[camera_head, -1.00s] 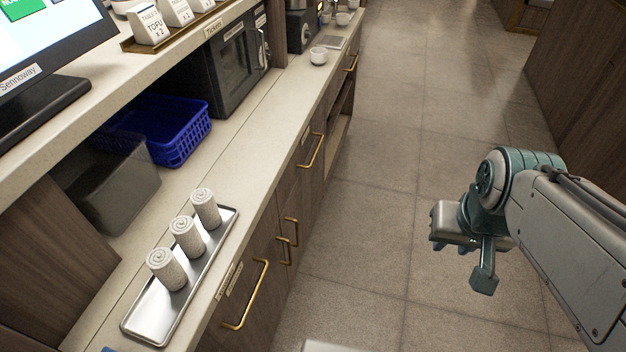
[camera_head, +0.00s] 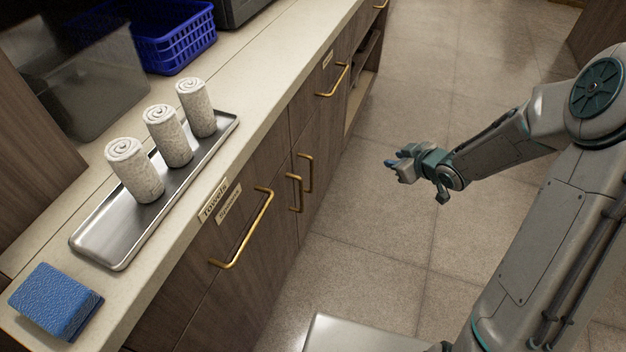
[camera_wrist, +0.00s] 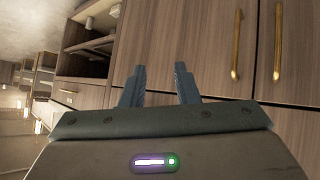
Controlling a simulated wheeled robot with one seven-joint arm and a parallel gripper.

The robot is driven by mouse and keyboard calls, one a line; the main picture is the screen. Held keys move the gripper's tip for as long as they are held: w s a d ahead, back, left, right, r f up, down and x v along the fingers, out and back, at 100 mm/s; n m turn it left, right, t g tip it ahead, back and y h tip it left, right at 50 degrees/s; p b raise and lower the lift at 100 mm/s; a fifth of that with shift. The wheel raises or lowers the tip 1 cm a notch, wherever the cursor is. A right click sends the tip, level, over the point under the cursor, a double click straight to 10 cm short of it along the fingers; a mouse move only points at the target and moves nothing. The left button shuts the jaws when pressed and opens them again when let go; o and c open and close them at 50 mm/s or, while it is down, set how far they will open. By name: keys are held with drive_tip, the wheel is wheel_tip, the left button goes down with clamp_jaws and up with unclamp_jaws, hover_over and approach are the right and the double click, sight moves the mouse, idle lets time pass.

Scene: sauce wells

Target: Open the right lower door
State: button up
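Two lower wooden doors meet under the counter, each with an upright brass handle. The right lower door (camera_head: 326,140) is the farther one, and its handle (camera_head: 309,173) stands beside the left door's handle (camera_head: 296,193). Both doors look closed. My gripper (camera_head: 391,165) is over the aisle floor, to the right of the handles and apart from them. In the wrist view, which looks upside down, my gripper (camera_wrist: 158,80) has its two fingers spread with nothing between them. The right door's handle (camera_wrist: 237,46) and the left door's handle (camera_wrist: 277,55) show right of the fingers there.
Drawers with brass handles (camera_head: 245,230) (camera_head: 335,80) sit above the doors. The counter holds a metal tray (camera_head: 100,245) with three rolled towels (camera_head: 167,135), a blue sponge (camera_head: 55,300) and a blue basket (camera_head: 175,45). An open shelf (camera_head: 364,80) lies beyond. The aisle floor is clear.

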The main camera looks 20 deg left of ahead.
drive_tip(key=s+a+f+n+g+y+b, duration=0.3)
drive_tip(key=s+a+f+y+b, duration=0.1)
drive_tip(key=a+f+y+b, duration=0.55)
drive_tip(key=shift+y, duration=0.55)
drive_tip(key=x, duration=0.4)
drive_tip(key=f+b+x, duration=0.1)
drive_tip(key=x, duration=0.9)
drive_tip(key=shift+s+f, duration=0.1)
drive_tip(key=shift+f, duration=0.15)
drive_tip(key=shift+c, duration=0.3)
clamp_jaws()
